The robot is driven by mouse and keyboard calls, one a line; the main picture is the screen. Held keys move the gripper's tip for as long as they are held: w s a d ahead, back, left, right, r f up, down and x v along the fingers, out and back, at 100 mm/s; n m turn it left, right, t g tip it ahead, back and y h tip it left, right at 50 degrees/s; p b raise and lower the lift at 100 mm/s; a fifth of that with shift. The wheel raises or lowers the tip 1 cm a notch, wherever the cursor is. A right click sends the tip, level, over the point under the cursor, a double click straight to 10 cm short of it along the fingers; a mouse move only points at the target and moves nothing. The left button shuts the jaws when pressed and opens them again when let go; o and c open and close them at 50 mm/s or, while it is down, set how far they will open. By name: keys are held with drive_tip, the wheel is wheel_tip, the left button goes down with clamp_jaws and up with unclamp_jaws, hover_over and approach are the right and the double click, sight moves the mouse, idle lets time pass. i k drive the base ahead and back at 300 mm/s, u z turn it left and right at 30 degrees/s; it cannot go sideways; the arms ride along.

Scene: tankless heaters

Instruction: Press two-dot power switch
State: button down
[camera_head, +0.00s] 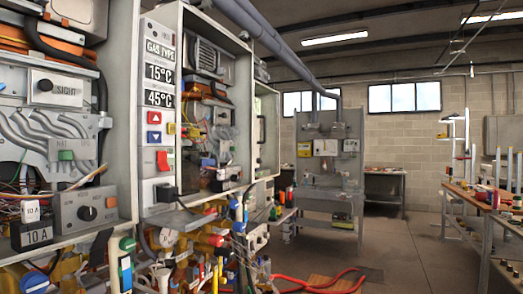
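A tall grey heater panel (160,75) stands left of centre, with labels reading GAS TYPE, 15°C and 45°C. Low on it is a red rocker switch (163,160) in a white plate. I cannot make out any dots on it, so I cannot tell whether it is the two-dot power switch. My gripper is not in view.
An open heater (85,205) with a black knob, wires and pipes fills the left edge. A black plug and cable (168,192) sit below the red switch. Red hoses (320,284) lie on the floor. A workbench (485,205) stands right; the floor (405,250) between is clear.

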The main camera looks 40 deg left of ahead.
sight(161, 156)
drive_tip(key=u, duration=0.2)
drive_tip(key=i, duration=0.7)
drive_tip(key=u, duration=0.9)
drive_tip(key=i, duration=0.65)
drive_tip(key=u, duration=0.7)
